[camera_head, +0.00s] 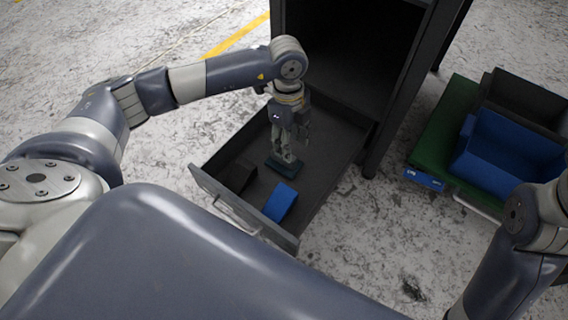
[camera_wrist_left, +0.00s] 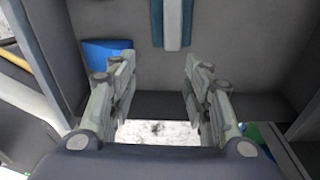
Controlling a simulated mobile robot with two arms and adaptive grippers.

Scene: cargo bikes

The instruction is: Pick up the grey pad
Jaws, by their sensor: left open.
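A pad with a grey middle and teal edges (camera_wrist_left: 172,24) lies on the drawer floor at the top of the left wrist view, beyond my fingertips. In the head view a dark teal pad (camera_head: 285,165) shows just under the fingers, probably the same one. My left gripper (camera_head: 287,155) points down into the open drawer; its fingers also show in the left wrist view (camera_wrist_left: 160,90), spread apart with nothing between them. I cannot tell if they touch the pad. My right gripper is out of view; only part of that arm shows.
The dark drawer (camera_head: 335,150) is pulled out of a cabinet (camera_head: 345,45). A green cart (camera_head: 440,125) with a blue bin (camera_head: 490,150) stands at right. Drawer walls surround the gripper.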

